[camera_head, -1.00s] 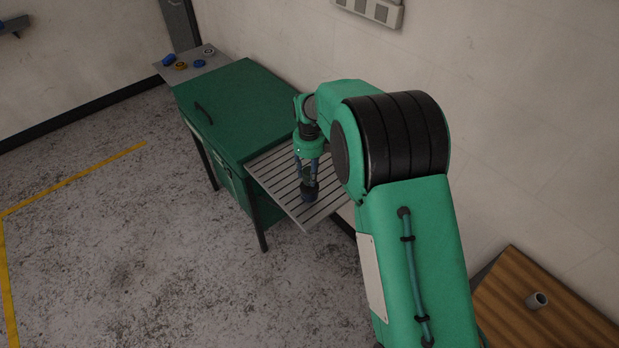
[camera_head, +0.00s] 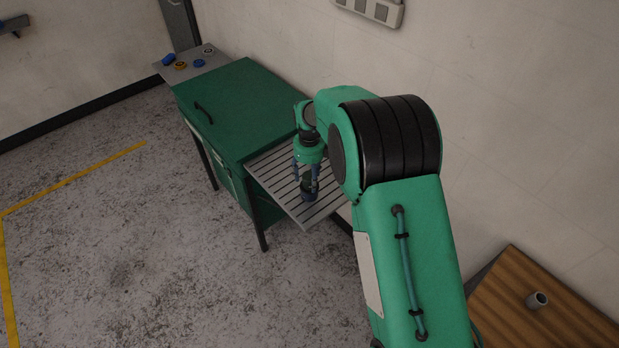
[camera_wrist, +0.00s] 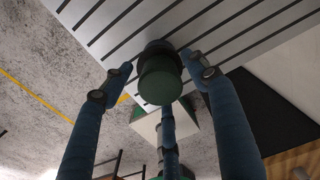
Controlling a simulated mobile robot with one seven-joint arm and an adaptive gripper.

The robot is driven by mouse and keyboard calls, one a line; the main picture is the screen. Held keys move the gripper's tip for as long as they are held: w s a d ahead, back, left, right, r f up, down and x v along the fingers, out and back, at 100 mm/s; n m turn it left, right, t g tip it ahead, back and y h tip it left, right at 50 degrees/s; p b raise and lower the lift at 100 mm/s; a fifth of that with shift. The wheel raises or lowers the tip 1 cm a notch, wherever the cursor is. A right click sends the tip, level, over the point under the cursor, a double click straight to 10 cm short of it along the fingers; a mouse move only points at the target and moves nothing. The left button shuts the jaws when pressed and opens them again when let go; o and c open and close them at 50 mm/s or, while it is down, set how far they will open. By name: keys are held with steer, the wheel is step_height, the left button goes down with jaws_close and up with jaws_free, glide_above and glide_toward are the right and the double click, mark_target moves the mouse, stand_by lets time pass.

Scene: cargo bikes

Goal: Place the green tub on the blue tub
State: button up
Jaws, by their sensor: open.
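The green tub (camera_wrist: 160,80) sits between the spread fingers of my gripper (camera_wrist: 160,72) in the wrist view. Under it is a wider dark piece, which appears to be the blue tub (camera_wrist: 154,49), on the slatted shelf. In the head view the blue tub (camera_head: 309,196) shows as a small dark shape on the shelf, with the green tub (camera_head: 306,182) hard to make out above it. My gripper (camera_head: 306,178) is open and points down around the tubs. Gaps show beside the green tub. I cannot tell how squarely it rests.
The slatted grey shelf (camera_head: 276,184) juts from a green cabinet (camera_head: 240,105). Several small blue, yellow and pale parts lie on a grey side shelf (camera_head: 216,61) at the far end. A wall is behind.

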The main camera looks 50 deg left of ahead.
mark_target(309, 176)
steer(key=shift+r, duration=0.1)
step_height(309, 176, up, 12)
stand_by(0.8)
stand_by(0.5)
stand_by(0.4)
